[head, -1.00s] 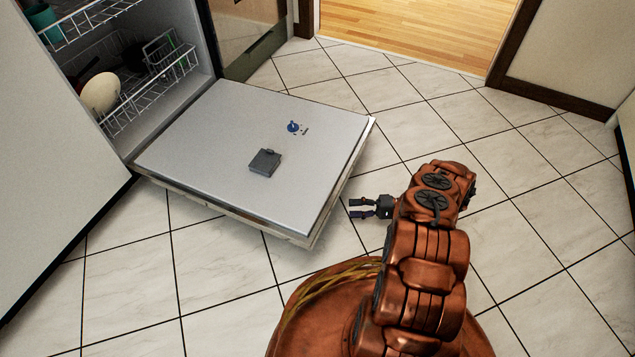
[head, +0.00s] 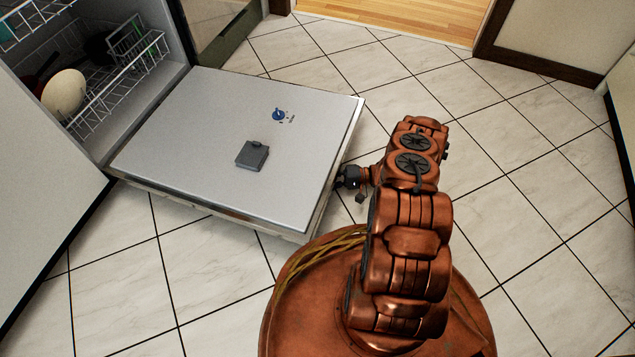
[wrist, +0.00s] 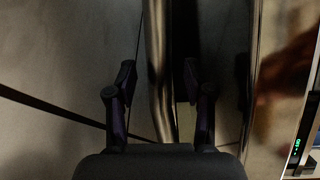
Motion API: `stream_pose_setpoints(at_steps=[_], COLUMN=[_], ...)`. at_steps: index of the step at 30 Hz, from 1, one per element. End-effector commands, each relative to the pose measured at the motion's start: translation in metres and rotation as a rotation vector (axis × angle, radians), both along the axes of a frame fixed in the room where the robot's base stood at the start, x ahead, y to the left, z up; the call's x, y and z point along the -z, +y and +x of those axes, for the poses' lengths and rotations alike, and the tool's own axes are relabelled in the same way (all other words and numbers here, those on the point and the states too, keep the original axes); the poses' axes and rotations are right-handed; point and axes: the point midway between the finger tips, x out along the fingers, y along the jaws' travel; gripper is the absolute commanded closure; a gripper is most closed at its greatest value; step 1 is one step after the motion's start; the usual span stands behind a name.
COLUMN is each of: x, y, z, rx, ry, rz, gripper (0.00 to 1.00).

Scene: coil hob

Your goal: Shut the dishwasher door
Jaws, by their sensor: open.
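The dishwasher door (head: 205,135) is folded down nearly flat, low above the floor, with its inner side up. The open dishwasher (head: 140,95) is behind it at the left. My gripper (head: 347,184) is at the door's outer right edge in the head view; its fingertips are partly hidden there. In the wrist view my gripper (wrist: 160,85) is open, with its fingers spread to either side of a long metal bar (wrist: 160,75), likely the door handle. The shiny door front (wrist: 285,75) shows at the right. I cannot tell whether a finger touches the bar.
Racks (head: 125,75) inside the dishwasher hold a pale plate (head: 64,93) and other dishes. A cabinet front (head: 45,190) stands at the left. The tiled floor (head: 520,170) at the right is clear, up to a wall and doorway.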

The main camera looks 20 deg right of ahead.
Motion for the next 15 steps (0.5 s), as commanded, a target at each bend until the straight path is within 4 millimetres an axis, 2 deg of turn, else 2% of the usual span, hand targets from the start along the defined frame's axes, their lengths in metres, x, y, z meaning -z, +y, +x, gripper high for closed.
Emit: stream_pose_setpoints(at_steps=[6, 15], x=[0.003, 0.002], y=[0.016, 0.018], z=[0.008, 0.009], rx=[0.003, 0.004], ry=[-0.002, -0.001], rz=[-0.004, -0.003], gripper=[0.48, 0.49])
